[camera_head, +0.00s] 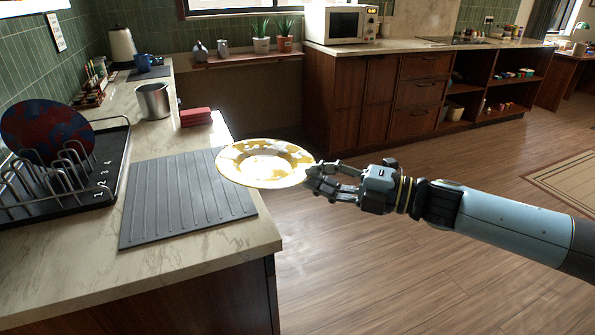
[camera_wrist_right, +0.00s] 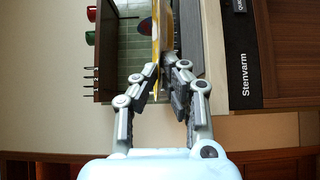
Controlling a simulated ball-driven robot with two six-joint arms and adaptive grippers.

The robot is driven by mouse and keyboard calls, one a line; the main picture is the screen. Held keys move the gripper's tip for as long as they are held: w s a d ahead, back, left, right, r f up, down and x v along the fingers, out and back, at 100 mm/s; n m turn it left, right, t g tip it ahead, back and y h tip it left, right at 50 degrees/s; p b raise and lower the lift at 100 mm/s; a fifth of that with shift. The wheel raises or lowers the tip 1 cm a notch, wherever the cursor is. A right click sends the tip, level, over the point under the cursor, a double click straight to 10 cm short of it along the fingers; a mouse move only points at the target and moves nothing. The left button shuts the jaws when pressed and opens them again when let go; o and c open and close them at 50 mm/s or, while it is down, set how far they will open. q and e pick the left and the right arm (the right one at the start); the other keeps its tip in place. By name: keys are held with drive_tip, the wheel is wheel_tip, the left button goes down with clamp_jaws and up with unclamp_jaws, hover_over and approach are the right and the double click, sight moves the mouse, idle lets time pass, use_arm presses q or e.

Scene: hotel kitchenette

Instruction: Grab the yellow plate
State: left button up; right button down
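The yellow plate (camera_head: 265,163), yellow with pale patches and a bright glare at its centre, is over the right edge of the grey ribbed mat and the counter's edge. My right gripper (camera_head: 316,180) comes in from the right and has its fingers at the plate's right rim. In the right wrist view the plate (camera_wrist_right: 163,35) shows nearly edge-on between the two fingers (camera_wrist_right: 163,75), which close on its rim. Whether the plate's underside touches the mat is hidden. My left gripper is not in view.
The ribbed mat (camera_head: 170,205) lies on the pale counter (camera_head: 215,258). A black dish rack (camera_head: 112,172) holding a red and blue plate (camera_head: 45,128) stands left. A metal pot (camera_head: 153,101) and red block-like item (camera_head: 196,117) stand behind. Open floor (camera_head: 400,270) lies right.

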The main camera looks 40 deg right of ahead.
drive_tip(key=s+d+r+p, duration=0.2)
drive_tip(key=s+d+p, duration=0.1)
drive_tip(key=s+p, duration=0.1)
drive_tip(key=shift+s+d+r, duration=0.2)
drive_tip(key=shift+s, duration=0.55)
